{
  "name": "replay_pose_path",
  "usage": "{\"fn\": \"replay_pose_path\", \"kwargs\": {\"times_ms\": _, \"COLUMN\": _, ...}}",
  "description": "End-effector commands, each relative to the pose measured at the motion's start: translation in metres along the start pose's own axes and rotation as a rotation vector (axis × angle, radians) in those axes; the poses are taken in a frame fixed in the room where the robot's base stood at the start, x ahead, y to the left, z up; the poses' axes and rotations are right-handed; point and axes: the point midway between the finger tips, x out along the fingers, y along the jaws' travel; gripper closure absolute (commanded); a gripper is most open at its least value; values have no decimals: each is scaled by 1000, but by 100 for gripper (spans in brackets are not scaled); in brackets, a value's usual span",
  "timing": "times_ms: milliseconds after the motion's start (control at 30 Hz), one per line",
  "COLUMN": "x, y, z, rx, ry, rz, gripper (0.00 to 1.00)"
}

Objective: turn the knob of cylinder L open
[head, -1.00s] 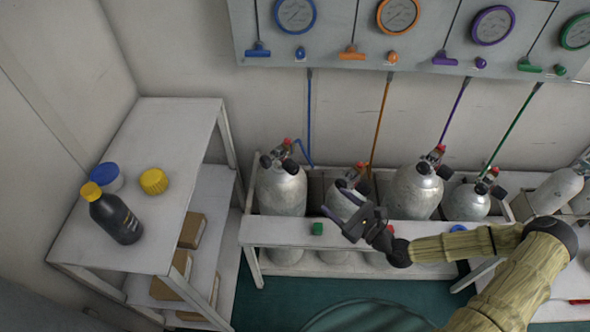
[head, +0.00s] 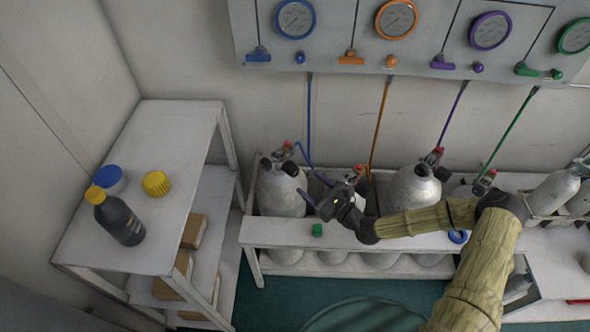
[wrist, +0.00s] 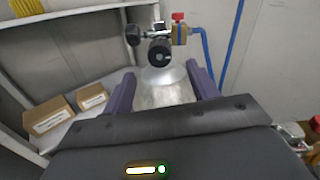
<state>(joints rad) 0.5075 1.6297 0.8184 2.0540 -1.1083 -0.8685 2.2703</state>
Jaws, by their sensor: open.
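The leftmost grey cylinder (head: 281,195), with the blue hose, stands upright in the rack; I see no letter on it. A round black knob (head: 290,168) sits on the front of its valve, with another black part (head: 265,163) to the left and a red cap (head: 287,145). In the wrist view the front knob (wrist: 159,52) faces me, just beyond the fingertips and roughly centred between them. My gripper (head: 313,188) is open and empty, to the right of this cylinder's shoulder in the head view. Its purple fingers (wrist: 163,85) are apart from the knob.
More cylinders stand to the right, one (head: 413,190) partly behind my arm. A white shelf (head: 150,130) with bottles stands left. The gauge panel (head: 340,20) is above.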

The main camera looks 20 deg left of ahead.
Motion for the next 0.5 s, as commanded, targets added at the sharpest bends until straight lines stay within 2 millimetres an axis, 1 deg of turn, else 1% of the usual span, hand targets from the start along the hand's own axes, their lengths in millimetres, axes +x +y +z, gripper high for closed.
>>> {"fn": "replay_pose_path", "kwargs": {"times_ms": 33, "x": 10, "y": 1, "z": 1, "rx": -2, "ry": -1, "rz": 3, "gripper": 41}}
{"fn": "replay_pose_path", "kwargs": {"times_ms": 300, "x": 56, "y": 0, "z": 1, "rx": -3, "ry": 0, "rz": 0, "gripper": 41}}
{"fn": "replay_pose_path", "kwargs": {"times_ms": 400, "x": 69, "y": 0, "z": 1, "rx": -2, "ry": 0, "rz": 0, "gripper": 41}}
{"fn": "replay_pose_path", "kwargs": {"times_ms": 500, "x": 76, "y": 0, "z": 0, "rx": -1, "ry": 0, "rz": 0, "gripper": 41}}
